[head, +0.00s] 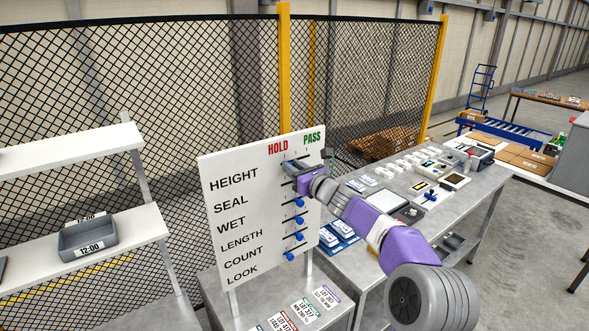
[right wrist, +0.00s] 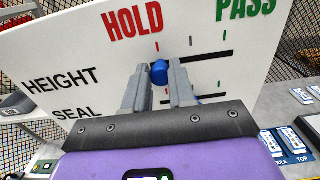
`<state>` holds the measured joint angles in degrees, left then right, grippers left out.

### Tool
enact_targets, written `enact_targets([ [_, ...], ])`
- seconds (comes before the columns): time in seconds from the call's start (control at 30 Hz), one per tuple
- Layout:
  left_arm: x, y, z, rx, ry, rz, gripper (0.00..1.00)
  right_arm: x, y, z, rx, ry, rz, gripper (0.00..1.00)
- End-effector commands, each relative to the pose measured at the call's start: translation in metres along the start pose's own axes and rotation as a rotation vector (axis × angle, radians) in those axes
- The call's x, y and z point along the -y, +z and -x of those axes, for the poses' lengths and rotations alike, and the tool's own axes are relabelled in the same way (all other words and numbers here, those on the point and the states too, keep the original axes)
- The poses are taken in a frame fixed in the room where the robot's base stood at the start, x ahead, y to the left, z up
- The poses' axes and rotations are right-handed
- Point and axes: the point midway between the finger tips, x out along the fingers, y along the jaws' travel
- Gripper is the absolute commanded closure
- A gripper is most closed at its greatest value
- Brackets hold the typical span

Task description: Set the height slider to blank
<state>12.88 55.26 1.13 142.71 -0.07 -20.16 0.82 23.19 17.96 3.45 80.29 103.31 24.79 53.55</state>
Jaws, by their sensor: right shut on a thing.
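The white board (head: 232,229) stands upright at the table's near end, with rows HEIGHT, SEAL, WET, LENGTH, COUNT and LOOK under red HOLD and green PASS. My right gripper (head: 292,168) is at the HEIGHT row. In the right wrist view its fingers (right wrist: 160,75) are shut on the blue height slider knob (right wrist: 159,71). The knob sits below the red HOLD tick, at the slot's left end. The height slot (right wrist: 207,57) runs right past an unlabelled dark tick (right wrist: 190,42) to the green PASS tick. The gripper hides the knob in the head view. My left gripper is out of view.
Below, other blue slider knobs (head: 299,220) stick out close to my right gripper. A grey table (head: 345,275) with trays and cards extends behind the board. A shelf with a grey bin (head: 88,238) stands left. A mesh fence (head: 200,80) is behind.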

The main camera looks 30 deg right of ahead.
Motion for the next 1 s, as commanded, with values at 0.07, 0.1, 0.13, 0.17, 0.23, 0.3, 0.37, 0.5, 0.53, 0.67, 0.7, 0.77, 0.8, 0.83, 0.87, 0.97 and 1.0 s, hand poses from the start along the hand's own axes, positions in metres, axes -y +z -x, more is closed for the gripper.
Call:
enact_targets([
  [0.07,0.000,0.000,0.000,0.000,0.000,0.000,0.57,0.000,0.000,0.000,0.000,0.000,0.000,1.00],
  [0.1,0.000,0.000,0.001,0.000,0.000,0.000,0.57,0.001,0.000,0.000,0.000,-0.001,0.000,1.00],
  [0.13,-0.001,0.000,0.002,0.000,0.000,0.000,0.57,0.002,0.000,0.000,-0.001,-0.001,0.000,1.00],
  [0.17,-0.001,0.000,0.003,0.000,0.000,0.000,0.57,0.004,0.001,0.000,-0.001,-0.002,0.000,1.00],
  [0.23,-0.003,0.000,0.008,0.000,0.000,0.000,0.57,0.011,0.002,0.000,0.000,-0.003,0.000,1.00],
  [0.3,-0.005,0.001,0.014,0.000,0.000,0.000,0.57,0.021,0.003,-0.001,-0.001,-0.004,0.000,1.00],
  [0.37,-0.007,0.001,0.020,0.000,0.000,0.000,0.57,0.030,0.004,0.000,0.000,-0.005,0.001,1.00],
  [0.5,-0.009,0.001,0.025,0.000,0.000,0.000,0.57,0.041,0.002,0.000,0.001,-0.002,0.000,1.00],
  [0.53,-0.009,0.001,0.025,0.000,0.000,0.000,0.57,0.041,0.002,0.000,0.001,-0.001,0.000,1.00],
  [0.67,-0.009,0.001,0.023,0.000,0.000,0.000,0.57,0.041,0.001,0.000,0.001,-0.001,0.000,1.00],
  [0.7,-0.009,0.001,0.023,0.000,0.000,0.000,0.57,0.041,0.001,0.000,0.001,-0.001,0.000,1.00],
  [0.77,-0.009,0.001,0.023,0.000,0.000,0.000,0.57,0.040,0.001,0.000,0.001,-0.001,0.000,0.74],
  [0.8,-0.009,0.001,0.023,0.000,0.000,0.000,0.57,0.040,0.001,0.000,0.001,0.000,0.000,0.68],
  [0.83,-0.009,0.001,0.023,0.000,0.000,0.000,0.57,0.040,0.001,0.000,0.001,0.000,0.000,0.63],
  [0.87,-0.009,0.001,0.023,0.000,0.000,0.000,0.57,0.040,0.001,0.000,0.001,0.000,0.000,0.59],
  [0.97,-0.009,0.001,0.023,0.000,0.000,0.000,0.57,0.040,0.000,0.000,0.001,0.000,0.000,0.49],
  [1.0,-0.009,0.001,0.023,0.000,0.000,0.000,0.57,0.040,0.000,0.000,0.001,0.000,0.000,0.49],
])
